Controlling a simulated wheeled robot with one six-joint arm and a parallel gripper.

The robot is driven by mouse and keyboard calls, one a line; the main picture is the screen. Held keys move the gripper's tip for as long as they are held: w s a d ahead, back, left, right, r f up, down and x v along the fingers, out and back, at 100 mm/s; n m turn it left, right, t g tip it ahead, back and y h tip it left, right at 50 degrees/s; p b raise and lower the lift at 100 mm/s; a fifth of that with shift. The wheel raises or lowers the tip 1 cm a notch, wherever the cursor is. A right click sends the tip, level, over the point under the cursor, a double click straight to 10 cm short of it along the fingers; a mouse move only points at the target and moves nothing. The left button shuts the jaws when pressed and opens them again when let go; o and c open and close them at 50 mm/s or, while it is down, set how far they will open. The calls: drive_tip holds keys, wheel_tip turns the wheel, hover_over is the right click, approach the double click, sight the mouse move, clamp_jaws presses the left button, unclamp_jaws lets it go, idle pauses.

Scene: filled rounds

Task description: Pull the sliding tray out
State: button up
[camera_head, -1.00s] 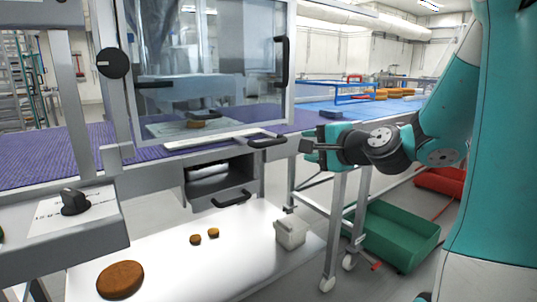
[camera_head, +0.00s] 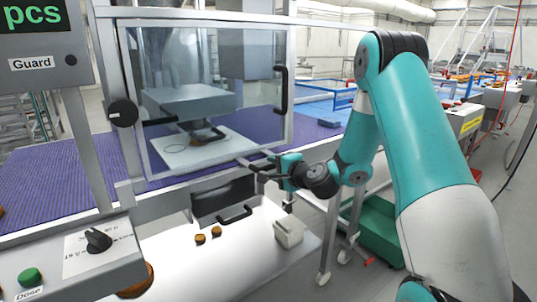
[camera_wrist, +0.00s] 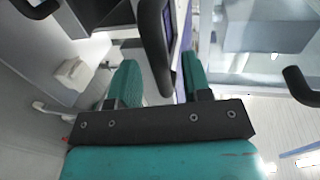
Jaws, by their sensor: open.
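The sliding tray (camera_head: 195,153) is a pale flat plate behind the clear guard door, with a dark press foot and a brownish round over it. Its black handle sits low at the front right, mostly hidden by my gripper in the head view. My gripper (camera_head: 262,168) is at that handle, reaching in from the right. In the wrist view my gripper (camera_wrist: 160,82) is open, with its two teal fingers apart. A black handle bar (camera_wrist: 155,45) stands between the fingers; I cannot tell whether either finger touches it.
The guard door has its own upright black handle (camera_head: 282,88). Below is a drawer with a black handle (camera_head: 234,214). A control panel (camera_head: 80,255) stands at the left.

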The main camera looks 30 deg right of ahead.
drive_tip(key=p+x, duration=0.1)
drive_tip(key=x, duration=0.1)
drive_tip(key=shift+w+r, duration=0.1)
drive_tip(key=shift+w, duration=0.2)
drive_tip(key=shift+w+f+p, duration=0.3)
drive_tip(key=shift+w, duration=0.25)
clamp_jaws()
